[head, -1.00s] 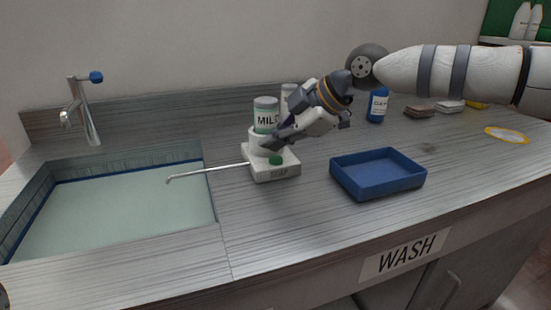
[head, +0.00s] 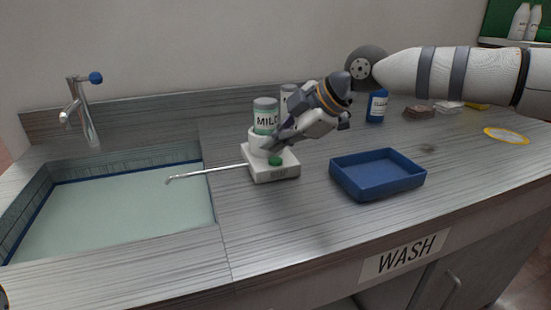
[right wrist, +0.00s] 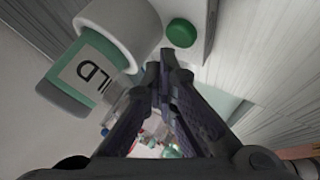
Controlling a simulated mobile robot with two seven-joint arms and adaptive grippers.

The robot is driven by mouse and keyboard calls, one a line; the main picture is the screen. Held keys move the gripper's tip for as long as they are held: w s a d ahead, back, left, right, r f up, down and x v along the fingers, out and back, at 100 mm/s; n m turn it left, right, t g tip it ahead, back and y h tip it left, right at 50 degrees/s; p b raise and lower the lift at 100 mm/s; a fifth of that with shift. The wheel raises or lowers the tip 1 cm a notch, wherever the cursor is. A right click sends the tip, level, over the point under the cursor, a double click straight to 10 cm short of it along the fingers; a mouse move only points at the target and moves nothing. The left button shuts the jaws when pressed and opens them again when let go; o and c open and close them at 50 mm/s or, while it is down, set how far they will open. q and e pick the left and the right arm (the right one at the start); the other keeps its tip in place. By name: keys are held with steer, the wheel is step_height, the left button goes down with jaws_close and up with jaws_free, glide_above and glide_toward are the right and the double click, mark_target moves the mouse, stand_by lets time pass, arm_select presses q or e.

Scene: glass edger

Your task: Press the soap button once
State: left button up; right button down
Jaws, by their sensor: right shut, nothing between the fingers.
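The soap dispenser (head: 275,172) is a white block with a thin spout reaching left over the basin. Its round green button (head: 275,160) is on top near the front; it also shows in the right wrist view (right wrist: 181,33). A bottle labelled MILD (head: 265,117) stands in the dispenser's white collar behind the button. My right gripper (head: 272,148) is shut and empty, its fingertips just above and behind the button. In the right wrist view the fingertips are close to the button, with a gap visible in the picture. My left gripper is not in view.
A blue tray (head: 377,176) sits right of the dispenser. The sink basin (head: 120,205) and tap (head: 82,110) are at left. A second bottle (head: 287,97) stands behind, and a blue bottle (head: 377,106) further right. The counter in front of the dispenser is clear.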

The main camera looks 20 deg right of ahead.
stand_by(0.4)
steer(key=shift+f, duration=0.3)
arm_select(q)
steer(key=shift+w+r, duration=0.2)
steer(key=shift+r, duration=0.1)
arm_select(e)
steer(key=shift+f, duration=0.65)
stand_by(0.4)
steer(key=shift+r, duration=0.1)
steer(key=shift+r+p, duration=0.6)
steer(key=shift+r, duration=0.3)
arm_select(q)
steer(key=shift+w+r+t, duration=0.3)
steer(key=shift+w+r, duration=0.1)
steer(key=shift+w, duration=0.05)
arm_select(e)
steer(key=shift+f, duration=0.1)
